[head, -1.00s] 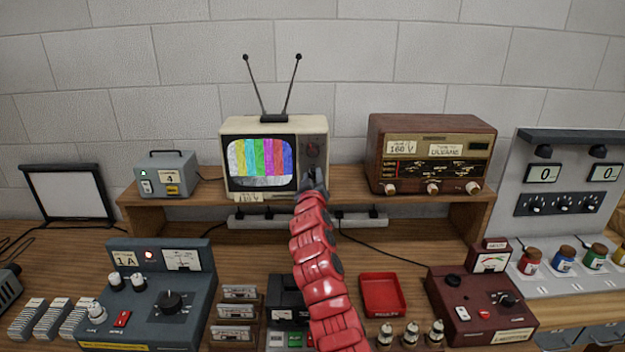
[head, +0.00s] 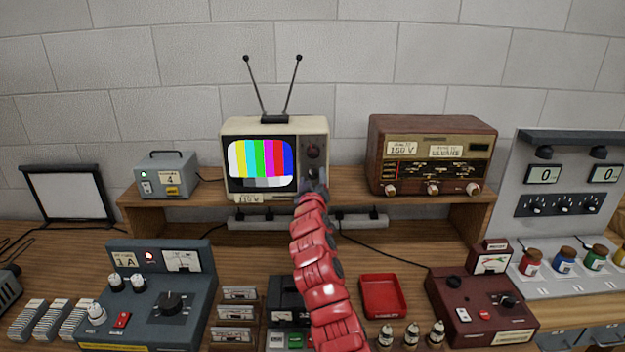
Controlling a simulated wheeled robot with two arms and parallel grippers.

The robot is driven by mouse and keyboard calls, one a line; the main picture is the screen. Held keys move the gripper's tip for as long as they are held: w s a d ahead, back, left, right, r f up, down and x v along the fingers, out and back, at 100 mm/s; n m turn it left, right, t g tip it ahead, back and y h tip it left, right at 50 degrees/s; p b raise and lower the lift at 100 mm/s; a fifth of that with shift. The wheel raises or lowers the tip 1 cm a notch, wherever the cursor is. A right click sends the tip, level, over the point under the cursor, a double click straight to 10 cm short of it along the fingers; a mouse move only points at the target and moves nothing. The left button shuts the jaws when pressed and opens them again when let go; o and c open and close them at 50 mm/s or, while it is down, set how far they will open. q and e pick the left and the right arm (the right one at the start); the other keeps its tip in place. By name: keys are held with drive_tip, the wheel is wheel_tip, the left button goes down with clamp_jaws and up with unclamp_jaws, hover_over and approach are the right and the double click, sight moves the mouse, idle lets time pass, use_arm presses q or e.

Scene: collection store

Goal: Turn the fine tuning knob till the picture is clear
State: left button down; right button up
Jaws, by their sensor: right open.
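A small cream television (head: 232,128) with two antennas stands on the wooden shelf. Its screen (head: 261,164) shows clean, bright colour bars with a grey strip below. A dark control panel is at the right of the screen, with a round knob (head: 313,152) near its top. My right gripper (head: 318,188) is at the lower part of this panel, below the visible knob. It is open, but its fingertips are small and dark against the panel. Whether it touches a lower knob is hidden. My left gripper is not in view.
A brown radio (head: 432,125) stands right of the television, and a grey box (head: 166,174) stands left. A power strip (head: 270,222) runs under the shelf. A red tray (head: 383,296), a blue-grey device (head: 150,300) and a maroon device (head: 480,308) occupy the table in front.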

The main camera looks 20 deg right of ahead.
drive_tip(key=b+v, duration=0.5)
drive_tip(key=v, duration=1.1)
drive_tip(key=shift+s+a, duration=0.2)
drive_tip(key=shift+s, duration=0.15)
